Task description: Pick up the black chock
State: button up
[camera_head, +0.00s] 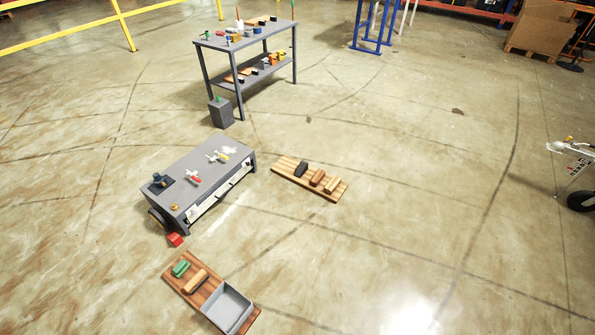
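The black chock (301,169) lies on a striped wooden board (286,163) on the floor, near the middle of the camera_head view. Nothing covers the chock. My gripper does not show in this view.
A low grey bench (196,160) with small tools stands left of the board, with a red block (175,240) by its corner. A second board (178,284) holds green and tan blocks and a grey tray (228,307). A grey table (243,38) stands behind.

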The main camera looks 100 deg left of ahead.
aim_at(302, 167)
jog(key=u, duration=2.85)
jog(key=i, duration=2.9)
jog(key=u, duration=2.5)
jog(key=i, duration=0.95)
jog(key=u, duration=0.05)
